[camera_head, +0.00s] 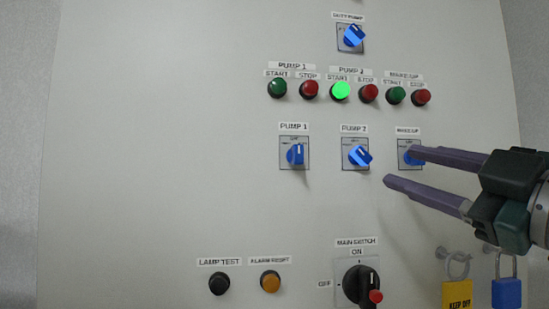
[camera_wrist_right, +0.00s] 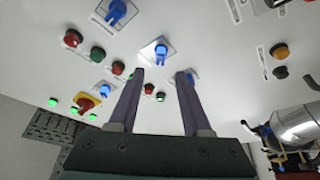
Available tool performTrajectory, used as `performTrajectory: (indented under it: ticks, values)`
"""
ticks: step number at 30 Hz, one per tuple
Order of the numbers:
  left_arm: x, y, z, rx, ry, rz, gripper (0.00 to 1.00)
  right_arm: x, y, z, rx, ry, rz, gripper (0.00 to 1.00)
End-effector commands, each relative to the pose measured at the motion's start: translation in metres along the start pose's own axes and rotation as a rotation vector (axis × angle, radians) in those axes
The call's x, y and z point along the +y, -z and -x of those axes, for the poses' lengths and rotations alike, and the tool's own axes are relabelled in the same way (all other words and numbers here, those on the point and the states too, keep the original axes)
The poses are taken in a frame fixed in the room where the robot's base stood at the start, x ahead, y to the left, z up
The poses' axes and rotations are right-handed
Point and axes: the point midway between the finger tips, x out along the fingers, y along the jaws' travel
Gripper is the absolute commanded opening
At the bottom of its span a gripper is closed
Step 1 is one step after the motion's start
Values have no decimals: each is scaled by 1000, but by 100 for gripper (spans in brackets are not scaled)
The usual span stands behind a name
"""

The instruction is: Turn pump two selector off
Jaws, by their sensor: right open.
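The PUMP 2 selector (camera_head: 359,156) is a blue knob on a square plate in the middle selector row. Its handle sits at a slant, while the PUMP 1 knob beside it stands upright. My right gripper (camera_head: 399,166) comes in from the right, open and empty. Its fingertips are right of the PUMP 2 knob, and the upper finger partly covers the MAKE-UP selector (camera_head: 407,146). In the right wrist view, the PUMP 2 knob (camera_wrist_right: 161,50) shows just beyond the gap between the fingertips (camera_wrist_right: 160,73). My left gripper is not in view.
The PUMP 1 selector (camera_head: 295,153) is to the left. The lit green PUMP 2 start button (camera_head: 340,91) is in the button row above. The main switch (camera_head: 361,286) is below. The left panel is bare.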

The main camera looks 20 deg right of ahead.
Motion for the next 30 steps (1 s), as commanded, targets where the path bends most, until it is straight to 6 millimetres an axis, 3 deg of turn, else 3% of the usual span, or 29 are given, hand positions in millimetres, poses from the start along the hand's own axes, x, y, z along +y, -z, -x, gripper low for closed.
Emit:
performTrajectory:
  ticks: [3, 12, 25, 30]
  values:
    - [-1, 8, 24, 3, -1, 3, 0, 7, 5, -26, -2, -2, -5, 49]
    - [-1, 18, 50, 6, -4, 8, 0, 2, 2, -70, -4, 1, -5, 49]
    - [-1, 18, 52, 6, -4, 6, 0, -1, 0, -79, -3, 3, -3, 49]
    - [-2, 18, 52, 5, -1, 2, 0, -1, 0, -79, -3, 3, -3, 30]
